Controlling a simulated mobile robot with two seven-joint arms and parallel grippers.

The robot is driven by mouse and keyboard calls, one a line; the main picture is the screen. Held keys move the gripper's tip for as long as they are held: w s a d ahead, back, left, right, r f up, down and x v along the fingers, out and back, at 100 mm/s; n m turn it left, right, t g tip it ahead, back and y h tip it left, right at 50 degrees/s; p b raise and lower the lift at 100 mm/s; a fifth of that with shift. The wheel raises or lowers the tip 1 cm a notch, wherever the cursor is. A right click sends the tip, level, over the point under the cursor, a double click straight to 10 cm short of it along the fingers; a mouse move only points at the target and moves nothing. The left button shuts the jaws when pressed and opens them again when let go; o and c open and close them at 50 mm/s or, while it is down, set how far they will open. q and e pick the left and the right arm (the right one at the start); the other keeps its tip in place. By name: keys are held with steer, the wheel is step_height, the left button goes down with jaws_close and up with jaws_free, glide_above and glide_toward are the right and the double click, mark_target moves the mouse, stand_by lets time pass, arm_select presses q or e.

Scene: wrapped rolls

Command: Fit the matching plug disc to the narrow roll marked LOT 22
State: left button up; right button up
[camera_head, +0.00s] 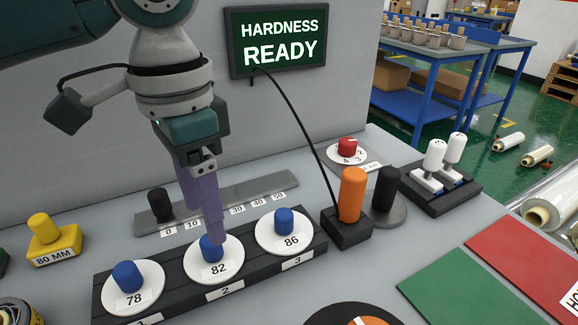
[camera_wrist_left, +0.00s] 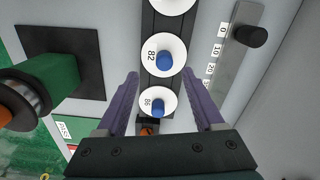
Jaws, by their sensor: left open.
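Three white plug discs with blue knobs sit in a black rack (camera_head: 265,268): disc 78 (camera_head: 146,292), disc 82 (camera_head: 233,264) and disc 86 (camera_head: 271,232). My left gripper (camera_head: 214,238) points down at disc 82, its fingers partly covering that knob in the head view. In the left wrist view its purple fingers (camera_wrist_left: 162,76) are apart with nothing between them. Disc 82 (camera_wrist_left: 150,68) and disc 86 (camera_wrist_left: 166,91) show ahead of and between them. I cannot tell the fingertips' height. No LOT 22 marking is readable. My right gripper is out of view.
An orange-handled probe (camera_head: 352,195) stands behind the rack's right end, its cable running to the READY screen (camera_head: 278,40). A slider scale (camera_head: 230,200) lies behind the rack. Green (camera_head: 460,285) and red (camera_head: 525,268) mats lie to the right. A yellow 80 MM block (camera_head: 54,245) stands left.

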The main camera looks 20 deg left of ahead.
mark_target(213, 253)
arm_select(q)
steer(key=f, duration=0.3)
steer(key=f+b, duration=0.1)
steer(key=f, duration=0.1)
steer(key=shift+w+a+f, duration=0.25)
jaws_close()
stand_by(0.4)
